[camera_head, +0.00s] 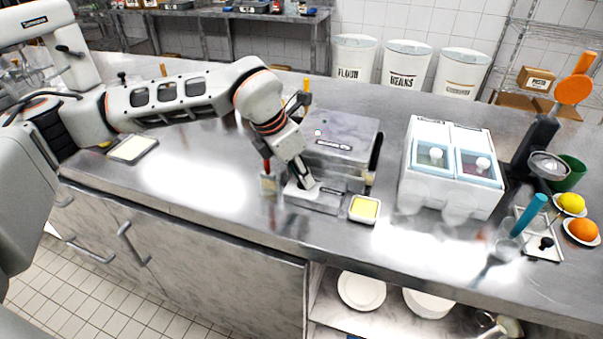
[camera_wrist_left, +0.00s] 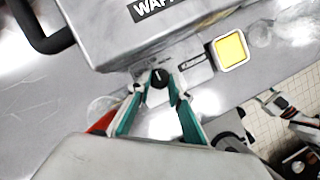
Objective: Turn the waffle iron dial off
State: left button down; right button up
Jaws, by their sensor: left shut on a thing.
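The waffle iron (camera_head: 340,135) is a silver box on the steel counter, and its labelled lid also fills the top of the left wrist view (camera_wrist_left: 185,25). Its black dial (camera_wrist_left: 158,77) is on the front ledge. My left gripper (camera_wrist_left: 160,88) is shut on the dial, one finger on each side. In the head view this gripper (camera_head: 300,187) points down at the iron's front, and hides the dial. White and black parts of my other arm show at the right of the left wrist view; its jaws are not clear.
A small tray with yellow content (camera_head: 364,209) sits close at the iron's right front. A white bin box (camera_head: 450,185) stands further right. The iron's black handle (camera_wrist_left: 45,35) sticks out at one side. The counter left of the arm is mostly clear.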

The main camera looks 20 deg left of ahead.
pick_arm(q)
jog(key=shift+n, duration=0.3)
jog(key=shift+d+n+y+b, duration=0.15)
jog(key=shift+n+y+b, duration=0.3)
jog(key=shift+n, duration=0.45)
jog(key=n+t+y, duration=0.1)
jog(key=n, duration=0.2)
jog(key=shift+d+n+b, duration=0.1)
jog(key=shift+n+b, duration=0.2)
jog(key=shift+b, duration=0.1)
jog(key=n, duration=0.1)
jog(key=n+y, duration=0.1)
jog(key=n, duration=0.1)
jog(key=shift+d+r+y, duration=0.1)
jog(key=shift+d+y, duration=0.05)
jog(key=shift+y, duration=0.1)
jog(key=shift+n+y, duration=0.5)
jog(key=shift+n, duration=0.9)
jog(key=c, duration=1.8)
grip_release()
jog(key=shift+c, duration=0.2)
